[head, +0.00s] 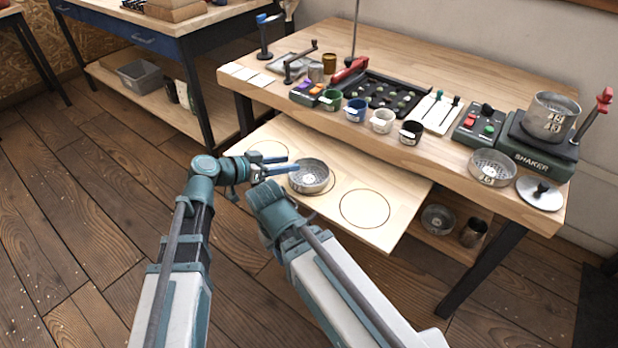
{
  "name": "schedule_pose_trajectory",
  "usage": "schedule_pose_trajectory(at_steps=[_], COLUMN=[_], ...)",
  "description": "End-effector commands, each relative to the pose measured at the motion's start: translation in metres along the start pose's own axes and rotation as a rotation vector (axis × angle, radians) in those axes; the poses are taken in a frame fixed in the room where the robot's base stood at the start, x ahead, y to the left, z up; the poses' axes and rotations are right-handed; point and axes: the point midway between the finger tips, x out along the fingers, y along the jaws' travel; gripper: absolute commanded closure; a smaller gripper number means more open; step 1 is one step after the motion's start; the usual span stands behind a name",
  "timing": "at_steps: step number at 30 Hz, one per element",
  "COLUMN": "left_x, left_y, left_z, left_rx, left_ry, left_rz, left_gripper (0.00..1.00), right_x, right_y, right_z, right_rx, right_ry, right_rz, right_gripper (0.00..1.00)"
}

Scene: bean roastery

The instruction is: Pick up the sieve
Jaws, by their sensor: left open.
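A round metal sieve (310,177) with a perforated bottom sits on the pull-out board (403,200) below the tabletop, at its middle ring. My left gripper (289,163) is open at the sieve's left side. Its blue fingers point right, with the tips close to the rim; I cannot tell whether they touch it. My right arm reaches up just below the sieve, and its gripper's fingers do not show. Another sieve (493,168) stands on the table at the right, and marked metal sieves (550,117) sit on the shaker (535,150).
A lid (540,193) lies at the table's right edge. Several small cups, including a white cup (382,121), line the table's front edge above the board. The board's right ring (365,208) is empty. A bowl (438,219) stands on the lower shelf.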

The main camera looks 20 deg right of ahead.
Motion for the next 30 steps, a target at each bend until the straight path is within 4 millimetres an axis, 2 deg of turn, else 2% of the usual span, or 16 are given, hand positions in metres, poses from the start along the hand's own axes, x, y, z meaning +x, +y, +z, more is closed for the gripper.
schedule_pose_trajectory(at_steps=[10,17,18,26,30], left_x=[0.046,0.049,0.049,0.049,0.049], left_y=[-0.005,-0.004,-0.004,-0.004,-0.004], left_z=[0.004,0.002,0.002,0.002,0.002], left_rx=[0.001,0.000,0.000,0.000,0.000], left_ry=[-0.001,-0.001,-0.001,0.000,0.000], left_rz=[0.002,0.000,0.000,0.000,0.000], left_gripper=[0.50,0.50,0.52,0.99,1.00], right_x=[0.021,0.021,0.021,0.021,0.021], right_y=[-0.002,-0.001,-0.001,-0.001,-0.001], right_z=[-0.001,-0.001,-0.001,-0.001,-0.001], right_rx=[-0.001,-0.001,-0.001,-0.001,-0.001], right_ry=[0.000,0.000,0.000,0.000,0.000], right_rz=[0.004,0.004,0.004,0.004,0.004], right_gripper=[0.75,0.75,0.75,0.75,0.75])
